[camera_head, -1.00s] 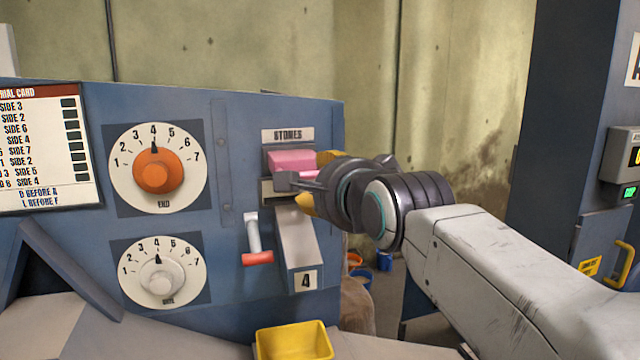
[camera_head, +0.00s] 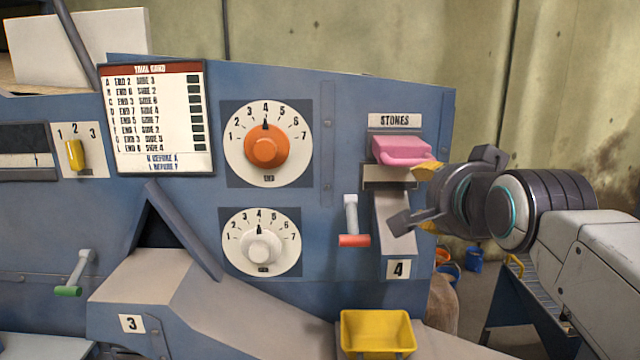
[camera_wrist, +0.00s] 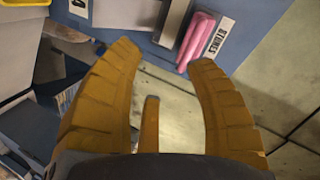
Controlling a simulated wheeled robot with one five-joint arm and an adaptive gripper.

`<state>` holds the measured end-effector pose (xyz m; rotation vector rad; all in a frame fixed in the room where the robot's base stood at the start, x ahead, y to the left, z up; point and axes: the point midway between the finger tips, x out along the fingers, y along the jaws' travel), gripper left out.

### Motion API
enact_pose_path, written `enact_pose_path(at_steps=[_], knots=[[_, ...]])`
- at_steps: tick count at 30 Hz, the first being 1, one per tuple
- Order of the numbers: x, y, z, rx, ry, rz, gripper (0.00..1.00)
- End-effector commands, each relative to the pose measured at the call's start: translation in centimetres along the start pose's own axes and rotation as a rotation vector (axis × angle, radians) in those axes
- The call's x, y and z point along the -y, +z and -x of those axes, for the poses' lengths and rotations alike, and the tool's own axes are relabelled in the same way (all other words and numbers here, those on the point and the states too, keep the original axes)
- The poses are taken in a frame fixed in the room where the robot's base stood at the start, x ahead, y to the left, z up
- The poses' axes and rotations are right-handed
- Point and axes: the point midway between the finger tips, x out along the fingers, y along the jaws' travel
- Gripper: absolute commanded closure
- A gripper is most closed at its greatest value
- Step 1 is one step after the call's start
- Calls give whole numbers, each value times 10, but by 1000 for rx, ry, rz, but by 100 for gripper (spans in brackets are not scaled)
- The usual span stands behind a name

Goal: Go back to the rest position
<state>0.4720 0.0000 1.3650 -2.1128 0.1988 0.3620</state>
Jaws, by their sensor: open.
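My gripper (camera_head: 418,195) is open and empty in the head view, in front of the right end of the blue machine panel (camera_head: 345,120). Its fingers overlap the chute marked 4 in that view, just below the pink STONES handle (camera_head: 402,150).
The panel bears an orange END dial (camera_head: 266,146), a white dial (camera_head: 261,247), a red-tipped lever (camera_head: 352,222) and a trial card (camera_head: 155,120). A yellow bin (camera_head: 377,332) stands below the chute. Small buckets (camera_head: 474,258) stand on the floor behind.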

Motion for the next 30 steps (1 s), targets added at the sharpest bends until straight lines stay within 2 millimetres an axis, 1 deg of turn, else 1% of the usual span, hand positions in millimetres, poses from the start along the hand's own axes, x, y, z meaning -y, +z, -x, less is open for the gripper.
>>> enact_pose_path(at_steps=[3, 5, 6, 8, 9, 11, 12, 13, 15, 18, 21, 24, 26, 30], knots=[[-37, 23, -5, 87, 106, 248, 50], [-61, 39, -6, 154, 164, 376, 50], [-79, 50, -6, 207, 202, 461, 50], [-109, 69, -2, 298, 255, 586, 50], [-130, 83, 4, 368, 289, 668, 50], [-162, 103, 17, 478, 330, 779, 50], [-183, 116, 27, 549, 353, 837, 50], [-197, 125, 35, 600, 367, 875, 50], [-227, 144, 55, 705, 398, 931, 50], [-264, 168, 83, 813, 442, 944, 50], [-289, 184, 105, 863, 471, 932, 50], [-304, 193, 120, 874, 478, 929, 50], [-304, 193, 123, 862, 472, 930, 50], [-299, 189, 124, 830, 455, 935, 50]])
